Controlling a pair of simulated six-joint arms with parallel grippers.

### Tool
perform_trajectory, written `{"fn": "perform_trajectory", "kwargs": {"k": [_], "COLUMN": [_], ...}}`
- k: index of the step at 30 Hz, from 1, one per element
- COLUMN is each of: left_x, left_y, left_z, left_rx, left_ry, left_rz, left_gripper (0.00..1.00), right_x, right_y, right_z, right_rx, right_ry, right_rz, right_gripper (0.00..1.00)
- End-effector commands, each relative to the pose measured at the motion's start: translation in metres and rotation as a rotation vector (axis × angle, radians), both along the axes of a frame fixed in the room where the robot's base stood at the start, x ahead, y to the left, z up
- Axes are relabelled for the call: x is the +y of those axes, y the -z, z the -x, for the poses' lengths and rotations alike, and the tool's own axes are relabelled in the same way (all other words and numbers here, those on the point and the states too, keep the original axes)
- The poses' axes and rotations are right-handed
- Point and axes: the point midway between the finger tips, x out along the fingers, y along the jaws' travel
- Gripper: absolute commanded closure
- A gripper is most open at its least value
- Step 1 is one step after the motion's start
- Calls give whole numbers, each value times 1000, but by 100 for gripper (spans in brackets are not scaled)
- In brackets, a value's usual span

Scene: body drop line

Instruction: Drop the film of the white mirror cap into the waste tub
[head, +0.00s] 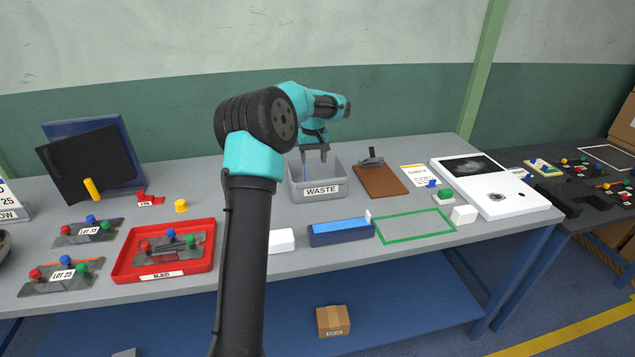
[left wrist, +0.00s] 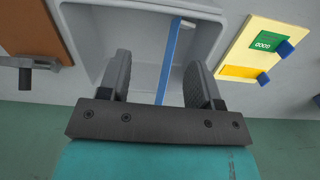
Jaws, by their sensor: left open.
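The grey waste tub (head: 318,192) stands near the back of the table, labelled WASTE. My left gripper (head: 315,155) is over it, fingers down, jaws apart and empty. In the left wrist view my left gripper (left wrist: 158,85) has its two dark fingers spread over the tub (left wrist: 85,22). A blue film strip with a whitish end (left wrist: 171,60) shows between the fingers, apparently inside the tub and touching neither finger. A white piece (head: 281,241), partly hidden by my arm, and a white block (head: 463,215) lie toward the front; I cannot tell which is the mirror cap. My right gripper is not visible.
A dark blue piece with a bright blue top (head: 340,232) lies in front of the tub. A red tray (head: 205,259) is at the left. A green outlined area (head: 414,226) on the table is bare.

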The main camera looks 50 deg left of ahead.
Motion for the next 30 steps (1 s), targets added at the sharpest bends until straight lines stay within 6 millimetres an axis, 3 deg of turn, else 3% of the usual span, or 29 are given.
{"fn": "perform_trajectory", "kwargs": {"k": [12, 18, 24, 30], "left_x": [0, 0, 0, 0], "left_y": [-82, -115, -129, -129], "left_z": [0, 0, 0, 0], "left_rx": [-4, -3, -1, 0], "left_ry": [0, 0, 1, 1], "left_rz": [-1, -1, 1, 0], "left_gripper": [42, 42, 42, 42], "right_x": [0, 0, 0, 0], "right_y": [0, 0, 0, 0], "right_z": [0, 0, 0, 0], "right_rx": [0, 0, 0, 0], "right_ry": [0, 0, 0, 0], "right_rz": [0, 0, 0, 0], "right_gripper": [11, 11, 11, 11]}}
